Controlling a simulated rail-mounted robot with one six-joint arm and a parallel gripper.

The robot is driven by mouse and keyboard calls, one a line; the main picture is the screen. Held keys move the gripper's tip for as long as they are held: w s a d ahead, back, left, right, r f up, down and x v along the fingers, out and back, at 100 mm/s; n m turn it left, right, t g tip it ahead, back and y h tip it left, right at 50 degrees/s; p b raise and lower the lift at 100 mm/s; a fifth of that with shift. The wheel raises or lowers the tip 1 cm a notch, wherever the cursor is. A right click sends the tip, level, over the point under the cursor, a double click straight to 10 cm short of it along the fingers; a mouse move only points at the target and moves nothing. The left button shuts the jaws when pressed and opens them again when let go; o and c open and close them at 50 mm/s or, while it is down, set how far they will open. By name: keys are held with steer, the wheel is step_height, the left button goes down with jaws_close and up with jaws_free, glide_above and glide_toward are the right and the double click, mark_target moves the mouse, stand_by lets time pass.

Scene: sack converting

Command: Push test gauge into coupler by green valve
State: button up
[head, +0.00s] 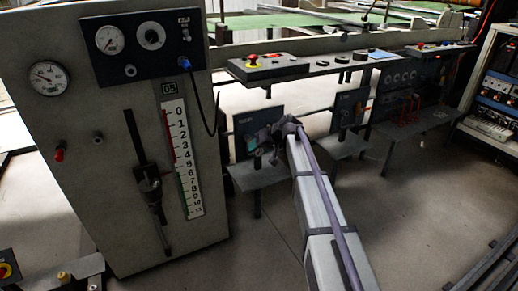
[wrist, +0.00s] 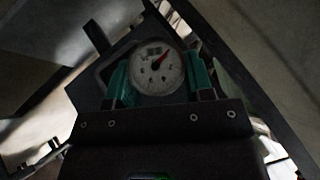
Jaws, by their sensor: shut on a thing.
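The test gauge (wrist: 158,72) has a round white dial with a red needle. In the wrist view it sits between the two green fingers of my gripper (wrist: 160,82), which is shut on it, with the dial facing the camera. In the head view my gripper (head: 266,142) is at the left small dark station (head: 241,123), in front of its upright panel and above its shelf. The gauge is too small and dark to make out there. A coupler and a green valve cannot be told apart in either view; the gripper and gauge cover part of the station.
A large grey cabinet (head: 130,235) with dials and a numbered scale stands on the left. A control ledge (head: 300,68) runs above the stations. Two more dark stations (head: 347,108) (head: 410,95) stand to the right. The floor (head: 420,185) at the right is mostly clear.

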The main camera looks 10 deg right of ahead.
steer(key=shift+s+d, duration=0.2)
steer(key=shift+s, duration=0.65)
steer(key=shift+w+a, duration=0.2)
steer(key=shift+w, duration=0.7)
stand_by(0.9)
steer(key=o, duration=1.1)
steer(key=shift+r, duration=0.1)
